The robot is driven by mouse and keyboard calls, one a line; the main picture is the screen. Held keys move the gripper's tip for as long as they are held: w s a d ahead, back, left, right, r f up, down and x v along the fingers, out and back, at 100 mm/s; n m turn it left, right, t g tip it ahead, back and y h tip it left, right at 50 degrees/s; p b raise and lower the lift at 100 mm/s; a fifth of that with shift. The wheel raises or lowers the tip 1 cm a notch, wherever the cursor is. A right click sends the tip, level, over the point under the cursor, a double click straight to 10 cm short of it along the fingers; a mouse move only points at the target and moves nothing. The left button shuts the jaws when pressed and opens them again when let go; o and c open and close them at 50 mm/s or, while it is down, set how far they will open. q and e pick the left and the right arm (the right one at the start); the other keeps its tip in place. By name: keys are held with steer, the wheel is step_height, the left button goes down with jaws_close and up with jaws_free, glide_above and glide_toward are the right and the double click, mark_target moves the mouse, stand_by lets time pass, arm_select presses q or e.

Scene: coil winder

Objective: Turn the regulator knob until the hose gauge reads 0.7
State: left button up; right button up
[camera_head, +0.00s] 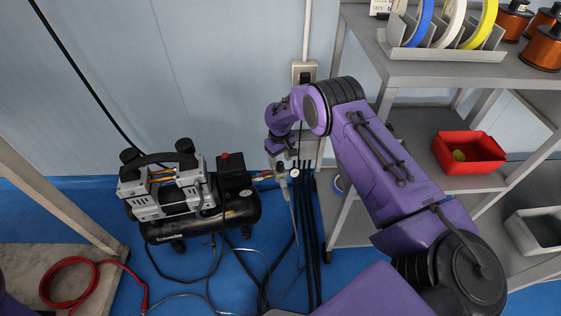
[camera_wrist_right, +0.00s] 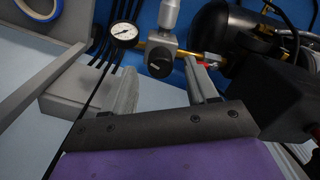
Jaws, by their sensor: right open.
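The hose gauge (camera_head: 294,172) is a small round white dial beside the grey regulator (camera_head: 282,178), low by the wall, right of the compressor. In the right wrist view the gauge (camera_wrist_right: 124,32) shows a dark needle, but its numbers are too small to read. My right gripper (camera_head: 280,158) is just above the regulator. In its wrist view the fingers (camera_wrist_right: 163,84) are apart, with the knob just beyond and between their tips; contact is not clear. My left gripper is out of view.
The black compressor (camera_head: 205,200) stands on the blue floor to the left, with hoses and cables around it. A grey shelf (camera_head: 440,72) on the right holds tape rolls, copper spools and a red bin (camera_head: 468,153). A wall socket (camera_head: 304,72) is behind my arm.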

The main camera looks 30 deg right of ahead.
mark_target(281, 163)
step_height(281, 163, up, 8)
steer(key=p, duration=0.1)
steer(key=shift+r+p, duration=0.2)
steer(key=shift+p, duration=0.15)
steer(key=shift+s+d, duration=0.1)
